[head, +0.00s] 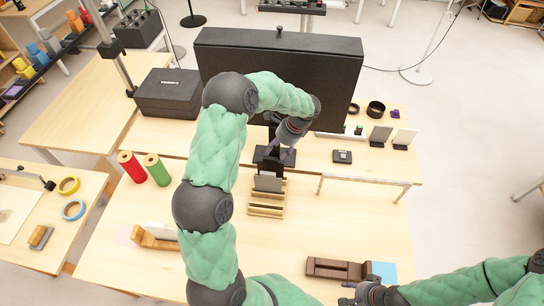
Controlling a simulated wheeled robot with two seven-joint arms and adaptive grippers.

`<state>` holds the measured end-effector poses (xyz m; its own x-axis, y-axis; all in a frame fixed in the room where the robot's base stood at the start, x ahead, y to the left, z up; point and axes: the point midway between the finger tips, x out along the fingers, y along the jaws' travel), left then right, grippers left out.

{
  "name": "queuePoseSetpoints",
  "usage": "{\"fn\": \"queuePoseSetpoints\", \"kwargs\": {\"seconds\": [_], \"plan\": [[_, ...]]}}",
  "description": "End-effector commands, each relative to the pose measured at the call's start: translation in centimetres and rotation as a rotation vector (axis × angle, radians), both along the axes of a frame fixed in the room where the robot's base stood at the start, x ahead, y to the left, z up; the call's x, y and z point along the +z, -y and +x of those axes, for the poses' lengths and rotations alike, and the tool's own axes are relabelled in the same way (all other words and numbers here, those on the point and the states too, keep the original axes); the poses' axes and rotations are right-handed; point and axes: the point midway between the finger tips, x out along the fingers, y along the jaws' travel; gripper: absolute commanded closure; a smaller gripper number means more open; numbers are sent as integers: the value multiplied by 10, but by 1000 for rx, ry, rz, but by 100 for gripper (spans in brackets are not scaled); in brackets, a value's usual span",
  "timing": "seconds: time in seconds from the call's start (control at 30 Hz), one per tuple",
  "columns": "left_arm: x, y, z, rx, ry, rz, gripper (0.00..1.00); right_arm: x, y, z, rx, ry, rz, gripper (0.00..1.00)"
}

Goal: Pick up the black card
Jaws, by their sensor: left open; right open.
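A wooden slotted rack (266,211) stands on the near table, in the middle of the head view. A dark grey card (268,183) stands upright in it; I cannot tell for certain that it is the black card. My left gripper (274,158) hangs just above and behind this card, open. Its fingers are small and partly merge with dark shapes there, so contact cannot be told. My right gripper (352,298) is open low at the bottom edge, just in front of a brown wooden holder (340,268), and partly cut off.
A large black panel (280,70) stands behind my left arm. A black box (168,93) is at the back left. Red (132,167) and green (157,170) rolls stand at left. Dark (380,134) and pale (404,138) cards stand at back right.

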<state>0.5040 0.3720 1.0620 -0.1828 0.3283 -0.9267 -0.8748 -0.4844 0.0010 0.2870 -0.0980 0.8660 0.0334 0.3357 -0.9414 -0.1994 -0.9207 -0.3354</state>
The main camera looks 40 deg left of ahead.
Motion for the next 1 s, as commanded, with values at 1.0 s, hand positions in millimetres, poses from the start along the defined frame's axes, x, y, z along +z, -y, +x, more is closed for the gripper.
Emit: {"fn": "queuePoseSetpoints", "kwargs": {"seconds": [1.0], "plan": [[-96,-38,-20,-1,-4,7,47,-2,0,0,0,0,0,49]]}}
